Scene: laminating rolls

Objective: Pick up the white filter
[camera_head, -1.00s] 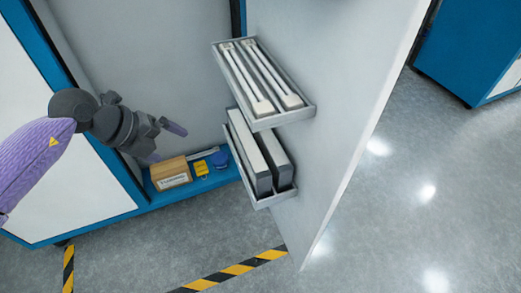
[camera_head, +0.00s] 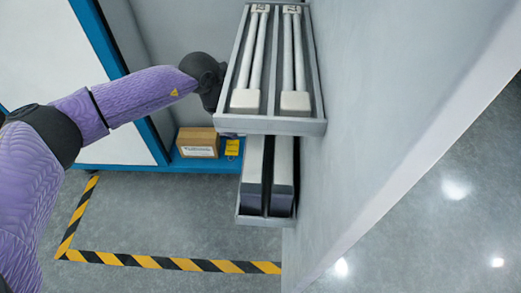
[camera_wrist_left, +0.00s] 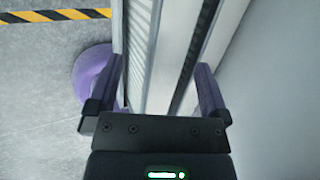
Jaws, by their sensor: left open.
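Two flat, box-like filters stand side by side in the lower door rack (camera_head: 262,221), a left one (camera_head: 254,165) and a right one (camera_head: 283,172). Their long edges are pale, and their near ends look darker. My left arm reaches in from the left, and its gripper is hidden behind the upper tray in the head view. In the left wrist view my left gripper (camera_wrist_left: 160,70) is open, its fingers on either side of a pale filter edge (camera_wrist_left: 172,45) and part of the rack. I cannot tell whether the fingers touch anything. My right gripper is not in view.
The upper tray (camera_head: 270,126) with white tube lamps (camera_head: 252,65) hangs just above the filters. The grey door panel (camera_head: 375,100) is close on the right. A cardboard box (camera_head: 198,141) and a yellow item (camera_head: 232,148) lie on the cabinet floor.

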